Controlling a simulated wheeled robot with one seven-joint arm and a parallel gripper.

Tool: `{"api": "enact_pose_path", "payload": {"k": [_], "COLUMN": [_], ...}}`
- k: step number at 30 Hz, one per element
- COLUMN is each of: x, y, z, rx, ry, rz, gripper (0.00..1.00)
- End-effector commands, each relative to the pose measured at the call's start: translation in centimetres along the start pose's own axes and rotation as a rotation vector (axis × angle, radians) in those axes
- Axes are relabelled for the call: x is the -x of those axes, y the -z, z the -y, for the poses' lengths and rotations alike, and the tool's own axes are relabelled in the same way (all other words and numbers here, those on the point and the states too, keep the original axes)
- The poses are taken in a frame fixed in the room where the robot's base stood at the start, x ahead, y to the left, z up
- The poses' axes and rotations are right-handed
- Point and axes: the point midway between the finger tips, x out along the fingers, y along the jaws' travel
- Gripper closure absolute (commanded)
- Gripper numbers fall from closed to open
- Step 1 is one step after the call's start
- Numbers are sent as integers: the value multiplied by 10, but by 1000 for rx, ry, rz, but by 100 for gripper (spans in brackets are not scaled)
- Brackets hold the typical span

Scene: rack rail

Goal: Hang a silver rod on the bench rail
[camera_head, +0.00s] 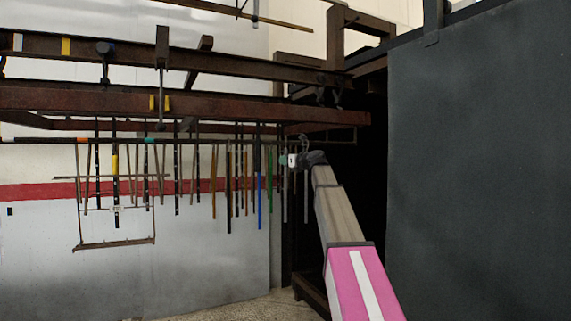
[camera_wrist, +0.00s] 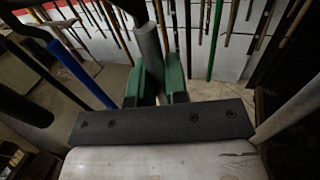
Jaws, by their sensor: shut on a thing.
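My gripper (camera_head: 298,159) is at the far end of my arm in the head view, in front of the right end of the hanging rods. In the wrist view, my gripper (camera_wrist: 155,84) has its two green fingers shut on a grey silver rod (camera_wrist: 149,48), which rises from between them, slightly tilted. The rod's lower part is hidden by the fingers and the dark mount. In the head view a thin grey rod (camera_head: 285,195) shows beside the gripper; I cannot tell whether it is the held one. A dark horizontal rail (camera_head: 200,140) runs above the hanging rods.
A blue rod (camera_head: 260,185) and a green rod (camera_head: 270,168) hang just left of my gripper. Several brown and dark rods hang farther left. Rusty beams (camera_head: 150,103) run overhead. A large dark panel (camera_head: 480,170) fills the right side.

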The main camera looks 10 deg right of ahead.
Motion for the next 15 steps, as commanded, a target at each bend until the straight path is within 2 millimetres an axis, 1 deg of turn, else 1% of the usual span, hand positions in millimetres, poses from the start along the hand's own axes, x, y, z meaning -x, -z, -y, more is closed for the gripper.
{"api": "enact_pose_path", "payload": {"k": [15], "x": [8], "y": [-11], "z": [-3], "rx": [0], "ry": [1], "rz": [0], "gripper": [100]}}
